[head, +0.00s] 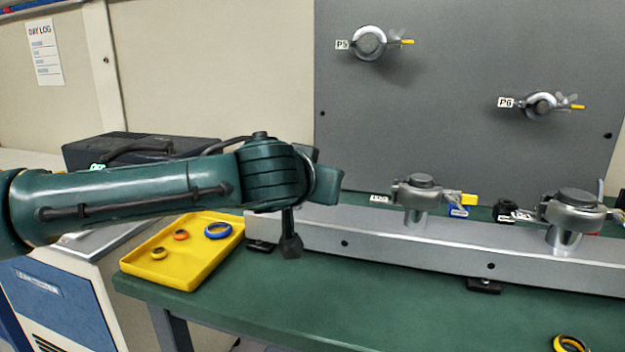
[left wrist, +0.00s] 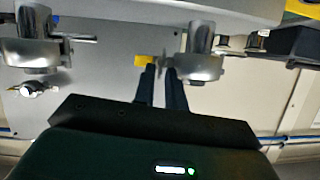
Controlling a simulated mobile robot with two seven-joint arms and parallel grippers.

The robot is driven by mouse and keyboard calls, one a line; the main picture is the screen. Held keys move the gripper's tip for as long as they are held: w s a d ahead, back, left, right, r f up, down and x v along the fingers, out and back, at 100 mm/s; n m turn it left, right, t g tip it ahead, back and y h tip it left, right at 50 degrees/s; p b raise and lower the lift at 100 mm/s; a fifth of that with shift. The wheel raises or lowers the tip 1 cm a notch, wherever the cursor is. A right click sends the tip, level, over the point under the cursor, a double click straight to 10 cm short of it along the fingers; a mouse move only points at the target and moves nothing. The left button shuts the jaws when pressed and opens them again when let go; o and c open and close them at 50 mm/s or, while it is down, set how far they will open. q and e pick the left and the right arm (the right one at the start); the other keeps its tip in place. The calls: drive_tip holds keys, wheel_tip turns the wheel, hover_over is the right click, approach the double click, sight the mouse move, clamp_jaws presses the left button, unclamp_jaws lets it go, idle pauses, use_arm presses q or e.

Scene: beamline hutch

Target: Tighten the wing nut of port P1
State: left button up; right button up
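In the left wrist view, which is upside down, a silver clamp (left wrist: 203,52) on the rail has a small grey wing nut (left wrist: 164,64) on its side, with a yellow tag (left wrist: 144,60) beside it. By its place at the rail's end near the tray, this is port P1; its label is not visible. My left gripper (left wrist: 160,70) has its two dark fingers apart by a narrow gap, tips at the wing nut. Whether they touch it is unclear. In the head view my left arm hides this port and the fingertips. My right gripper is not in view.
Two more clamps (head: 418,195) (head: 573,215) stand along the grey rail (head: 400,243). Ports P5 (head: 369,43) and P6 (head: 541,105) are on the upright panel (head: 450,70). A yellow tray (head: 190,275) with rings lies left. The green bench front (head: 380,310) is mostly clear.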

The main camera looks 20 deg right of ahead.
use_arm(q)
clamp_jaws()
